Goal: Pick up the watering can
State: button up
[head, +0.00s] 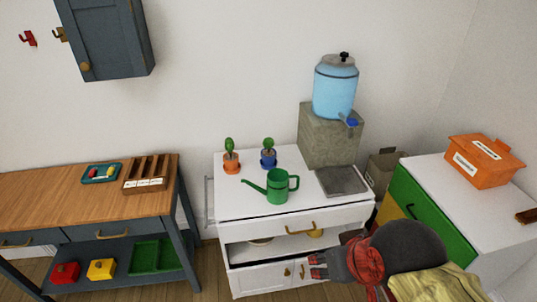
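The green watering can (278,187) stands upright on the white cabinet top (235,207). Its spout points left and its handle is on the right. My gripper (313,266) is low in front of the cabinet, below and to the right of the can and well apart from it. Its dark fingers point left and look spread, with nothing seen between them.
Two small potted plants, one in an orange pot (231,162) and one in a blue pot (268,159), stand behind the can. A grey tray (342,181) and a stone block (325,137) with a blue dispenser (335,88) are to the right. The cabinet's front left is clear.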

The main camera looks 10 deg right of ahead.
aim_at(277, 190)
jog(key=i+j+z, duration=0.3)
jog(key=j+z, duration=0.25)
jog(key=i+j+z, duration=0.15)
jog(key=j+z, duration=0.15)
jog(key=i+j+z, duration=0.1)
jog(key=j+z, duration=0.2)
